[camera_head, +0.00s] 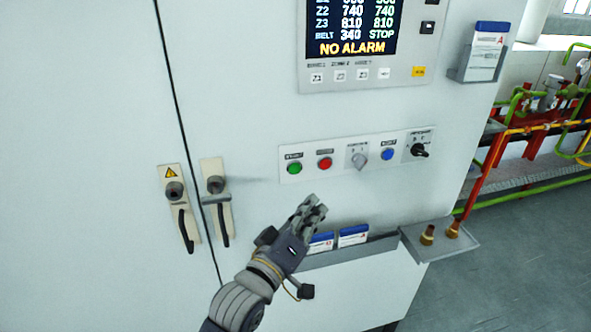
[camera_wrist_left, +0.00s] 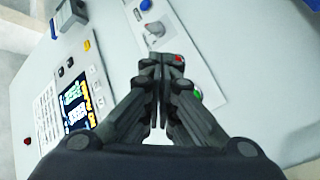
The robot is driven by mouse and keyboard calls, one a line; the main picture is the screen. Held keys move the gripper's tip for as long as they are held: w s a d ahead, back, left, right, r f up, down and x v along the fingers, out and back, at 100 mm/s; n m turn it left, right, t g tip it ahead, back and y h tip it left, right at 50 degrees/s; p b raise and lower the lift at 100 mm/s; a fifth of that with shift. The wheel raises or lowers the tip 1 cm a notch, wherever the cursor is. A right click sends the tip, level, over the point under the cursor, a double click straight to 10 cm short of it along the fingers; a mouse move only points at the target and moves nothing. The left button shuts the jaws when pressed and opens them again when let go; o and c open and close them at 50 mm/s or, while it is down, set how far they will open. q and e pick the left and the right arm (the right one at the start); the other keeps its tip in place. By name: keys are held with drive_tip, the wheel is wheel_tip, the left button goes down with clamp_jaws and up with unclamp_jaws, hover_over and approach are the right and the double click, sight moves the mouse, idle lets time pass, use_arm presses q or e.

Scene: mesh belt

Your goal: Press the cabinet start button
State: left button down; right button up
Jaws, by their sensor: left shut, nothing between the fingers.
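The cabinet (camera_head: 245,90) is pale grey with a row of controls on a light strip. The green button (camera_head: 294,168), likely the start button though its label is too small to read, is at the strip's left end. A red button (camera_head: 325,163) is beside it. My left gripper (camera_head: 314,207) is shut and empty, below and slightly right of the green button in the picture. My right gripper is not in view.
The strip also holds a grey selector (camera_head: 359,159), a blue button (camera_head: 387,155) and a black switch (camera_head: 420,150). A display (camera_head: 352,30) reads NO ALARM. Door handles (camera_head: 187,222) are at left.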

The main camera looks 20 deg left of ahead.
sight(295, 168)
use_arm(q)
drive_tip(key=w+a+b, duration=0.1)
drive_tip(key=w+a, duration=0.4)
drive_tip(key=w, duration=0.2)
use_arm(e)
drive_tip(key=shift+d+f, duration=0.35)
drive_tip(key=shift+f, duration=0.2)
use_arm(q)
drive_tip(key=shift+w, duration=0.1)
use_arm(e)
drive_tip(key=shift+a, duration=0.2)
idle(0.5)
use_arm(q)
drive_tip(key=shift+w, duration=0.1)
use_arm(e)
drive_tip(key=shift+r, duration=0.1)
use_arm(q)
drive_tip(key=shift+w+a, duration=0.2)
drive_tip(key=shift+w, duration=0.05)
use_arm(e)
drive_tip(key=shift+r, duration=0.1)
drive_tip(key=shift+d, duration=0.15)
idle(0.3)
